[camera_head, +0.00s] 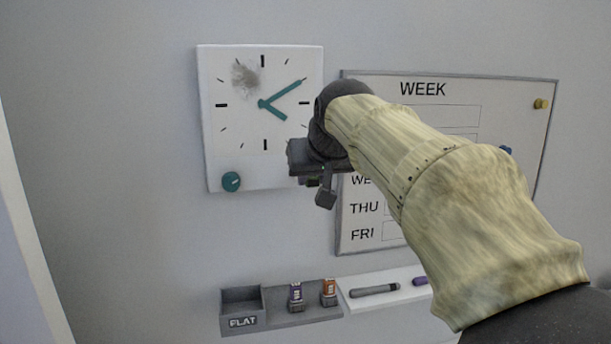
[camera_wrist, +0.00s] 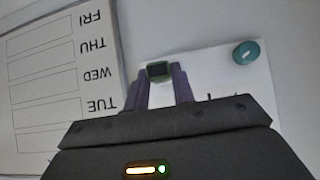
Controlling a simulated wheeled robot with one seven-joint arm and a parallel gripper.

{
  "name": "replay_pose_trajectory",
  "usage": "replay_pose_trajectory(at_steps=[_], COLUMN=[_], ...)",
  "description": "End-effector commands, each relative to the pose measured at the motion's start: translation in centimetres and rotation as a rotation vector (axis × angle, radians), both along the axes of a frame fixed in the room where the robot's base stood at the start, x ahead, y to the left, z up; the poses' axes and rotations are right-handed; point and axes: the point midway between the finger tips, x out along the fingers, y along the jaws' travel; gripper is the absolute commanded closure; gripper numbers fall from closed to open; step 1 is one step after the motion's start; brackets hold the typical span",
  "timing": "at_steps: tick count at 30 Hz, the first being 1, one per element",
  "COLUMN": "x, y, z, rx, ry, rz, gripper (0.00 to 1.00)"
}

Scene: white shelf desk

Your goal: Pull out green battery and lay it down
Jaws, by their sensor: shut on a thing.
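The green battery (camera_wrist: 158,67) shows its dark end with a green rim between my fingertips in the wrist view. In the head view only a small green bit (camera_head: 313,182) shows under my gripper. My gripper (camera_wrist: 164,80) is shut on the battery. In the head view my gripper (camera_head: 322,188) is at the lower right corner of the white wall clock (camera_head: 225,130). I cannot tell whether the battery is still inside the clock, as my gripper hides that corner.
Below, a grey tray (camera_head: 285,318) has an empty compartment marked FLAT (camera_head: 242,298) and holds upright purple (camera_head: 295,296) and orange (camera_head: 328,292) batteries. A white ledge (camera_head: 390,296) holds a grey marker (camera_head: 374,290). A WEEK board (camera_head: 380,88) hangs right of the clock. A teal knob (camera_head: 231,181) is on the clock.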

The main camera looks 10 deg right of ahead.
Motion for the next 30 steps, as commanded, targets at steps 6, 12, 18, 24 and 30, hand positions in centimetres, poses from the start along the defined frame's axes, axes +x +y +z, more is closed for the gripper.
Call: replay_pose_trajectory(at_steps=[6, 12, 18, 24, 30], x=[-0.8, -1.6, -2.2, -2.5, -2.5], y=[0.0, 0.1, 0.1, 0.0, 0.0], z=[0.4, 0.8, 1.1, 1.2, 1.2], rx=[0.000, 0.000, 0.000, 0.000, 0.000], ry=[0.000, 0.000, 0.000, 0.000, 0.000], rz=[0.000, 0.001, 0.001, 0.001, 0.001], gripper=[1.00, 1.00, 1.00, 1.00, 1.00])
